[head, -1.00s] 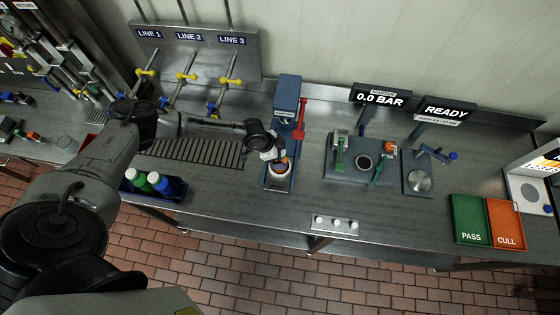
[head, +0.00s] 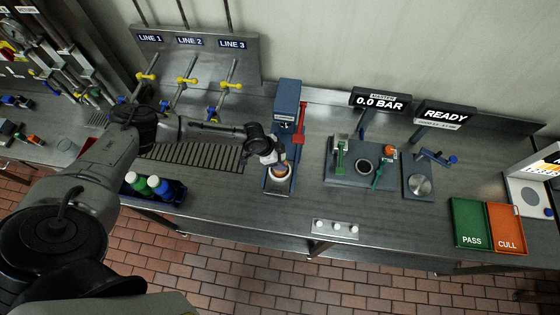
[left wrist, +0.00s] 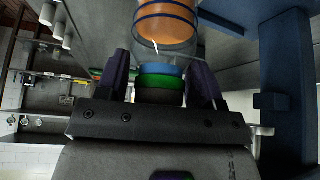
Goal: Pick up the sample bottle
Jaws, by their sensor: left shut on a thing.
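The sample bottle shows in the left wrist view as a clear body with orange contents and a blue ring (left wrist: 168,24). Blue and green bands sit at its near end. My left gripper (left wrist: 161,78) has its two dark fingers on either side of these bands and is shut on the bottle. In the head view, my left gripper (head: 272,158) reaches in from the left to the blue press station (head: 287,105). A little orange of the bottle shows there by the white ring (head: 279,181) at the station's base; the gripper hides most of it. My right gripper is not in view.
A red lever (head: 300,122) stands close to the right of the gripper. A fixture plate (head: 340,176) lies further right, then green PASS (head: 469,221) and orange CULL trays (head: 507,224). A dark rack with bottles (head: 172,198) is left. The front bench is mostly clear.

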